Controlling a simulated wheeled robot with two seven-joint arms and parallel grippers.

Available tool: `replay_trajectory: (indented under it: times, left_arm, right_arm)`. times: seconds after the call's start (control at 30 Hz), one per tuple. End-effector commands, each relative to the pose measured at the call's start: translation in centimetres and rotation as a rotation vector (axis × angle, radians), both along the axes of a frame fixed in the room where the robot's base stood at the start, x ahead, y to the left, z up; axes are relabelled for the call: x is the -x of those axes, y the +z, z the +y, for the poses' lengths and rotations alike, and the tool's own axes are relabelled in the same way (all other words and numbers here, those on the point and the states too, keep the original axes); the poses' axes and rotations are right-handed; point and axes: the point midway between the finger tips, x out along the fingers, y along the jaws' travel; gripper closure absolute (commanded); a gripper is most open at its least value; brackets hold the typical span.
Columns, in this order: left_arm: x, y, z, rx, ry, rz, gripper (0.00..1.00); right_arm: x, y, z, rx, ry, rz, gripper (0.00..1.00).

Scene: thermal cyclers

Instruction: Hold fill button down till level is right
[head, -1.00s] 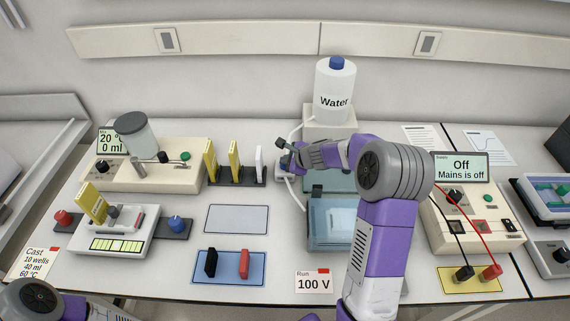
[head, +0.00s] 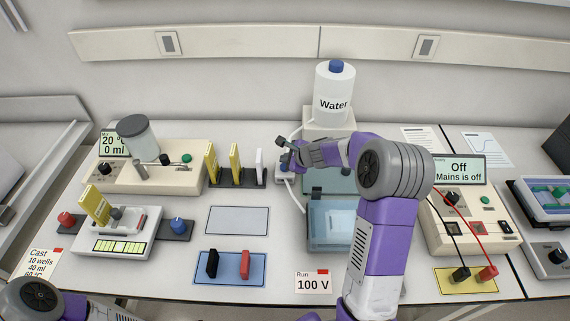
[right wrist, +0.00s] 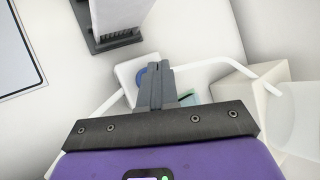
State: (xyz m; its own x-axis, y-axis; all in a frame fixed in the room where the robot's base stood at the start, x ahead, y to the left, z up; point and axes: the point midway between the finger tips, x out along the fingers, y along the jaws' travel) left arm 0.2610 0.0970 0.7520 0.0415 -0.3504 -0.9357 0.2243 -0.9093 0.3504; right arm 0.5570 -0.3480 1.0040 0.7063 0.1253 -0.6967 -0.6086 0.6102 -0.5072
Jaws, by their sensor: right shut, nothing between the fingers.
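The fill button is a round blue button (right wrist: 142,75) on a small white box (right wrist: 128,70) in the right wrist view. The box (head: 284,178) shows in the head view below the water bottle (head: 335,98), with white tubing beside it. My right gripper (head: 284,150) is shut and empty, with its tips at the box. In the right wrist view its fingers (right wrist: 158,72) partly cover the button; I cannot tell whether they touch it. The light blue tank (head: 328,222) is partly hidden by my right arm, and its level cannot be read. My left gripper is out of view.
A comb rack (head: 250,184) stands just left of the box. A power supply (head: 460,225) with black and red leads stands right of my arm. A heater with a beaker (head: 138,140) is at the left. A bare grey mat (head: 238,220) lies in the middle.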

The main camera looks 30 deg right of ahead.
Motion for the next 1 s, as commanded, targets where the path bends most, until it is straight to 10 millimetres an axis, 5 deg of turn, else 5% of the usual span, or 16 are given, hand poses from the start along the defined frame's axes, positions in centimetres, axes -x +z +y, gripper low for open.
replay_trajectory:
  times: [0.33,0.8,1.0]
  left_arm:
    - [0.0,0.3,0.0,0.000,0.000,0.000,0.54]
    - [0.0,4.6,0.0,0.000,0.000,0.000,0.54]
    - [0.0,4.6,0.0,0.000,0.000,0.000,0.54]
  right_arm:
    - [0.0,0.3,0.0,0.000,0.000,0.000,1.00]
    - [0.0,4.9,0.0,0.001,0.000,-0.001,1.00]
    - [0.0,5.0,0.0,0.000,0.000,0.000,1.00]
